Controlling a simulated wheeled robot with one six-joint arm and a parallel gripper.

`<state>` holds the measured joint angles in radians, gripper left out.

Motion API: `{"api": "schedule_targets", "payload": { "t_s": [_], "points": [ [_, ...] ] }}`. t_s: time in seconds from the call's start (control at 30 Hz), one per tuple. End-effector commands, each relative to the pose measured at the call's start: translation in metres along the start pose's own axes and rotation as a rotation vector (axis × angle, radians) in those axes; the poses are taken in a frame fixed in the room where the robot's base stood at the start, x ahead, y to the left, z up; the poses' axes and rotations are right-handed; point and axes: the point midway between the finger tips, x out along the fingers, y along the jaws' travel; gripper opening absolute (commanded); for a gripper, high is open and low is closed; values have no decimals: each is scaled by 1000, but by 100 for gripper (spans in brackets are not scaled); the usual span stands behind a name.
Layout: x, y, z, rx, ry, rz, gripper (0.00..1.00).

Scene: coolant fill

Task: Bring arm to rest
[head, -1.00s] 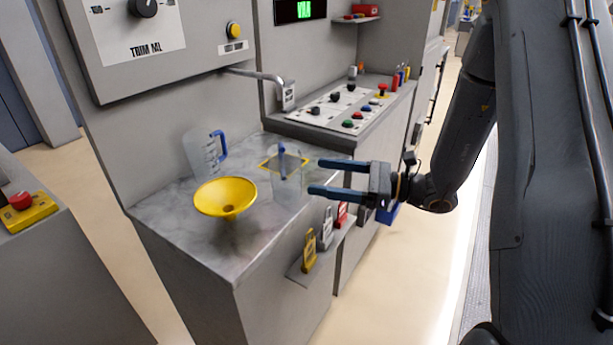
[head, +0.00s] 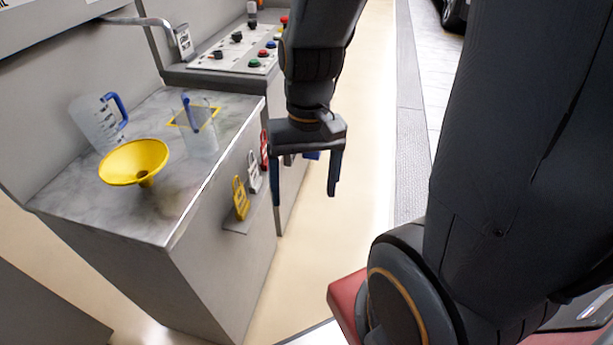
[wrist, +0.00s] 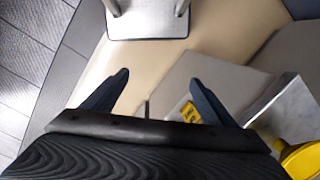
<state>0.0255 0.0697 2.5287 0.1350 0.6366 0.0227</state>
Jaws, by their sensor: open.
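My gripper (head: 305,190) points down beside the right end of the counter in the head view, over the floor. Its two dark blue fingers are spread apart with nothing between them. The wrist view also shows the open fingers (wrist: 165,95), with the floor beyond them. My forearm comes down from the top of the head view, clear of the counter.
A marble-topped counter (head: 75,197) holds a yellow funnel (head: 130,160), a jug with a blue handle (head: 95,122) and a clear container (head: 203,143). Padlocks, one yellow (head: 240,198), hang on its side. A button panel (head: 235,55) stands behind. Floor (head: 345,220) beneath my gripper is clear.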

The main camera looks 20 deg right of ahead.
Motion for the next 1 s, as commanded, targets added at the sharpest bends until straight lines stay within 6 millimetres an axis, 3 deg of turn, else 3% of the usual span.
{"api": "schedule_targets", "payload": {
  "t_s": [0.2, 1.0],
  "points": [
    [-11, 8, -12, -159, 114, 70, 79],
    [-11, 8, -12, -159, 113, 71, 79]
  ]
}}
